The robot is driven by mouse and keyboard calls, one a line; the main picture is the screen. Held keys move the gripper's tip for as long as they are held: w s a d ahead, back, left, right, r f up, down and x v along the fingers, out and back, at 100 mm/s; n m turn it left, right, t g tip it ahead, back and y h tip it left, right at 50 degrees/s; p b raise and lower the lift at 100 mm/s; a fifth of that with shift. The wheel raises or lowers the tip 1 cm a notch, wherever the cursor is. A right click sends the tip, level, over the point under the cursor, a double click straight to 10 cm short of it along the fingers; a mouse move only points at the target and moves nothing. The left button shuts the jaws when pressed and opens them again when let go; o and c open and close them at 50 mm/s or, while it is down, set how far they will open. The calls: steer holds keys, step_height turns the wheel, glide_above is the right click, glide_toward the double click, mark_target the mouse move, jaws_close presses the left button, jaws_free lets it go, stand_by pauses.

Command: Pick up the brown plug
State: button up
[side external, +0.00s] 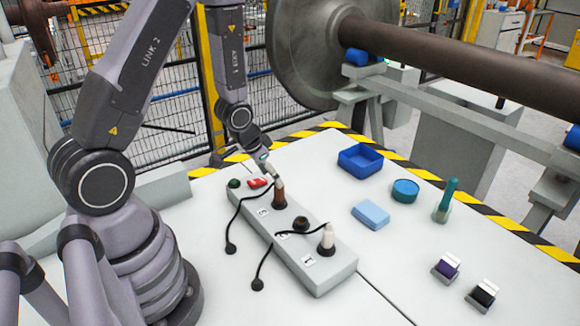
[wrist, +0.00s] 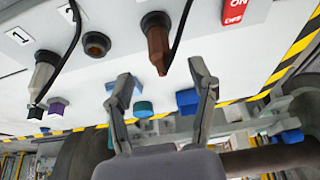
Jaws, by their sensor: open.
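The brown plug (side external: 279,193) stands upright in a socket of the grey power strip (side external: 325,276), at the strip's far half, with a black cord. In the wrist view the brown plug (wrist: 158,48) hangs from the upper edge, and its free end shows near the line between my fingertips. My gripper (side external: 269,168) is just above and beside the plug's top. In the wrist view my gripper (wrist: 160,72) has its two fingers spread apart with nothing held between them. I cannot tell the exact gap between the fingers and the plug.
A white plug (side external: 327,238) and an empty dark socket (side external: 300,224) share the strip. A red switch (side external: 257,183) and green button (side external: 234,183) are at its far end. A blue bin (side external: 361,160), light-blue block (side external: 371,214) and teal cylinder (side external: 405,190) stand to the right.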

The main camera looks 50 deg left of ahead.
mark_target(279, 192)
steer(key=x, duration=0.6)
steer(key=shift+c, duration=0.3)
jaws_close()
